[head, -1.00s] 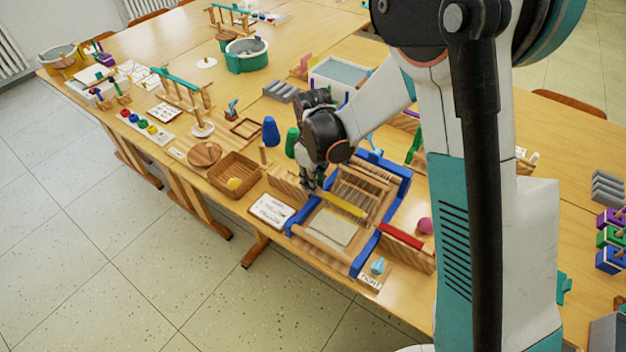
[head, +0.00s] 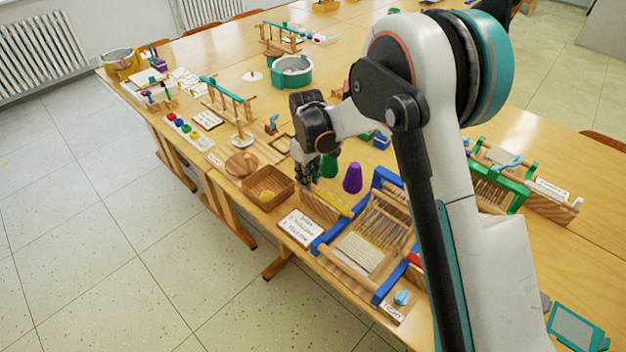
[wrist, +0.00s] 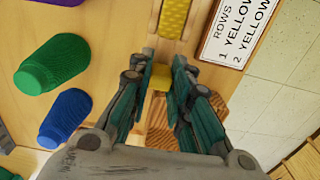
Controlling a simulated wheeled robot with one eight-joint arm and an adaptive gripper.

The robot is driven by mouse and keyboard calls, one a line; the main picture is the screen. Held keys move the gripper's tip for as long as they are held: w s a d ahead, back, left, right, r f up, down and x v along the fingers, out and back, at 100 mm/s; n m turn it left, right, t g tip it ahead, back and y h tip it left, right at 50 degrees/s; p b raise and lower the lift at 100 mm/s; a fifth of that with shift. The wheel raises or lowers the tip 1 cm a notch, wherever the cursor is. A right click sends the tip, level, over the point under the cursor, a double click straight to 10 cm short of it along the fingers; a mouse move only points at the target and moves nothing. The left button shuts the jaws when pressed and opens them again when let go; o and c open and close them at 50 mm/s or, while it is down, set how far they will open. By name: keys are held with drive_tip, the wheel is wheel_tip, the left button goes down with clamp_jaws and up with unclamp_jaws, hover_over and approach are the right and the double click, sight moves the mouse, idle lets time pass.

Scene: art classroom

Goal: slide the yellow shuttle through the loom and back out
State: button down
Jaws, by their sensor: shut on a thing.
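The yellow shuttle (head: 334,203) reaches from my gripper (head: 310,180) toward the left side of the blue-framed loom (head: 322,243). Its far end lies by the loom's left edge; I cannot tell whether any of it is still between the threads. In the wrist view my gripper (wrist: 161,68) is shut on the shuttle's near end, and the yellow textured body (wrist: 173,18) runs up out of the picture. The loom carries pale threads and a light woven piece (head: 357,252) at its front. My gripper is left of the loom, above the table.
A printed card (head: 300,228) lies left of the loom, and it shows in the wrist view (wrist: 236,32). A wicker basket (head: 286,186) stands left of my gripper. Green (head: 329,166) and purple (head: 352,178) cones stand behind. A small "right" label (head: 393,313) is at front right.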

drive_tip(key=shift+w+a, duration=0.15)
drive_tip(key=c, duration=1.5)
unclamp_jaws()
drive_tip(key=shift+a, duration=0.1)
drive_tip(key=shift+r, duration=0.1)
wheel_tip(320, 180, up, 12)
drive_tip(key=shift+f, duration=0.1)
